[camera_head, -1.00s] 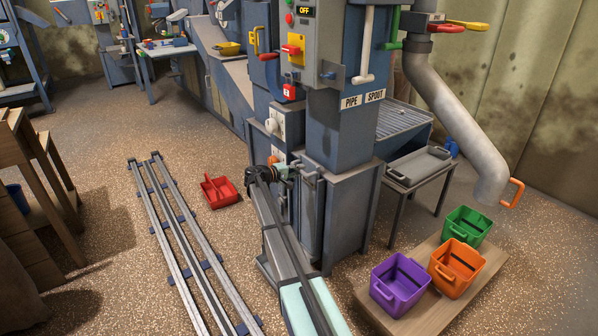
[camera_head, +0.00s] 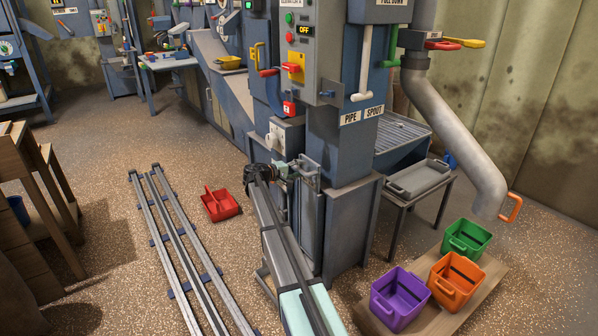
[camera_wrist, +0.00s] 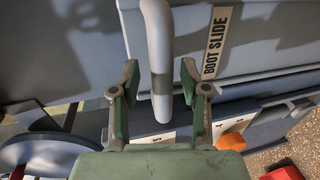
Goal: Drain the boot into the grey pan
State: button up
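My gripper (camera_wrist: 160,100) is open at the front of the elevator's boot. A grey bar handle (camera_wrist: 160,55) hangs between its two fingers, with a visible gap on each side. A plate labelled "BOOT SLIDE" (camera_wrist: 217,42) is just right of the handle. In the head view my gripper (camera_head: 302,172) is at the lower column of the blue-grey boot housing (camera_head: 348,225), and the handle is hard to make out there. A grey pan-like tray with handles (camera_head: 420,178) lies on a small table to the right of the housing.
The control box above reads "OFF" (camera_head: 306,30). A purple bin (camera_head: 398,298), an orange bin (camera_head: 457,280) and a green bin (camera_head: 467,238) stand on a wooden board below the spout pipe (camera_head: 455,130).

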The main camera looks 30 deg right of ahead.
jog(key=shift+a, duration=0.1)
jog(key=v, duration=1.2)
